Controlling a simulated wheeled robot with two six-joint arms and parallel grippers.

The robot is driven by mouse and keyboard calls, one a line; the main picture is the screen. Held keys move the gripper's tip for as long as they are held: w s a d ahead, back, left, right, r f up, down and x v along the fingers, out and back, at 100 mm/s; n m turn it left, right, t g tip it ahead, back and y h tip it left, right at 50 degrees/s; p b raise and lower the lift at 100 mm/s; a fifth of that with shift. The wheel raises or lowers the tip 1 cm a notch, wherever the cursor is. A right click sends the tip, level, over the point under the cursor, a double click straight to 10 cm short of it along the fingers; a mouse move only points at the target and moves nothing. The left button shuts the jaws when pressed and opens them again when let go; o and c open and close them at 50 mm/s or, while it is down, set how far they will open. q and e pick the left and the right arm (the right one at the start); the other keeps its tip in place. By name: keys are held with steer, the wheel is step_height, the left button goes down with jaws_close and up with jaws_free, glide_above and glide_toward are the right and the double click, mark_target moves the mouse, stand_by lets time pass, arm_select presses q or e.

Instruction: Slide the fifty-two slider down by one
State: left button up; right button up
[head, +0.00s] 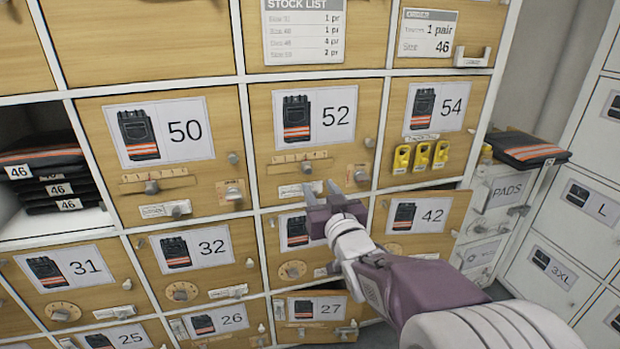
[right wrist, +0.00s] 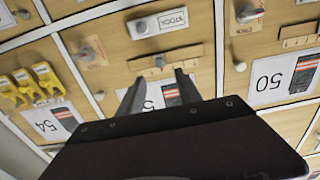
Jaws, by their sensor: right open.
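The fifty-two door (head: 262,100) is a wooden locker front with a workwear label reading 52. Below the label is its slider strip (head: 285,168), a horizontal marked scale with a small metal knob (head: 307,167) a little right of its middle. In the right wrist view, upside down, the strip (right wrist: 178,60) and knob (right wrist: 159,61) lie just beyond the fingertips. My right gripper (head: 322,188) is open and empty, in front of the door's lower edge and below the slider. Its fingers (right wrist: 158,78) are apart, with the 52 label between them. My left gripper is not in view.
The fifty door (head: 218,170) has a similar slider at left. Yellow padlocks (head: 421,157) hang on the fifty-four door at right. The forty-two door (head: 450,210) and the twenty-seven door (head: 283,310) look slightly ajar. A dark folded garment (head: 525,148) lies on the pads unit at right.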

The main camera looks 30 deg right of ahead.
mark_target(309, 171)
steer(key=x, duration=0.3)
steer(key=b+x, duration=0.1)
steer(key=x, duration=0.2)
steer(key=shift+w+d+f, duration=0.15)
steer(key=shift+w+f, duration=0.05)
steer(key=shift+w, duration=0.15)
steer(key=shift+w+d+r+b, duration=0.15)
steer(key=shift+w+b, duration=0.15)
steer(key=shift+w, duration=0.3)
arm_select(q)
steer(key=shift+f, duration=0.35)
arm_select(e)
jaws_close()
